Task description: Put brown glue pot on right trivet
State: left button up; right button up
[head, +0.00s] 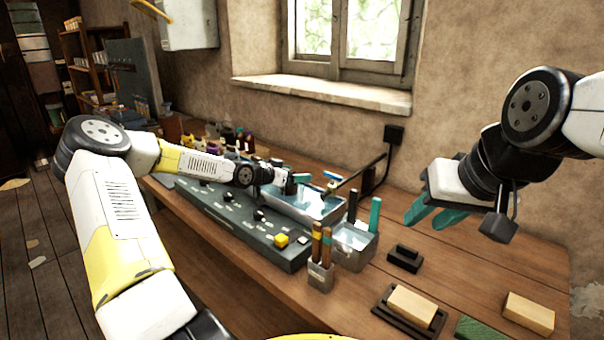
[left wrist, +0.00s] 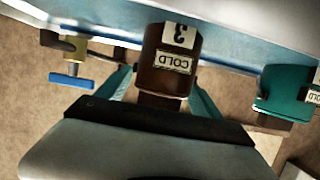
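The brown glue pot (left wrist: 166,75) shows in the left wrist view, upside down in that picture, with a "COLD" label and a "3" tag by it. My left gripper (head: 286,176) is at the blue-white basin on the bench. Its teal fingers stand apart on either side of the brown pot in the left wrist view (left wrist: 166,88); firm contact is not clear. My right gripper (head: 432,216) is open and empty above the bench's right side. I cannot make out which thing is the right trivet.
A teal pot (left wrist: 284,92) with a "COLD" label is beside the brown one. A blue-handled tap (left wrist: 72,80) is on the other side. The basin (head: 325,208), a metal box (head: 353,250), a brush holder (head: 320,277), a control panel (head: 240,222) and wooden blocks (head: 412,307) crowd the bench.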

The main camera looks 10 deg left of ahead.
pick_arm(q)
jog(key=shift+r, duration=0.1)
jog(key=shift+s+a+r, duration=0.1)
jog(key=shift+s+a, duration=0.15)
jog(key=shift+a, duration=0.05)
jog(key=v, duration=1.1)
jog(key=s+d+f+g+y, duration=0.1)
jog(key=s+d+f+g, duration=0.1)
jog(key=s+d+f+g+y, duration=0.1)
jog(key=s+d, duration=0.1)
jog(key=s, duration=0.1)
jog(key=s+d+f+g+y, duration=0.1)
jog(key=s+f+g, duration=0.1)
jog(key=s, duration=0.1)
jog(key=shift+s+d+f+m+g+y, duration=0.15)
jog(key=shift+d+f+m+g+y, duration=0.15)
jog(key=shift+d+m+y, duration=0.1)
jog(key=s+r+n, duration=0.2)
jog(key=s+r, duration=0.4)
jog(key=s, duration=0.3)
jog(key=s+r+n+y, duration=0.1)
jog(key=s+r+n, duration=0.1)
jog(key=s+r, duration=0.4)
jog(key=s+d+r+n, duration=0.1)
jog(key=s+r+n, duration=0.2)
jog(key=s+r, duration=0.3)
jog(key=s, duration=0.5)
jog(key=shift+s+y, duration=0.3)
jog(key=shift+s, duration=0.1)
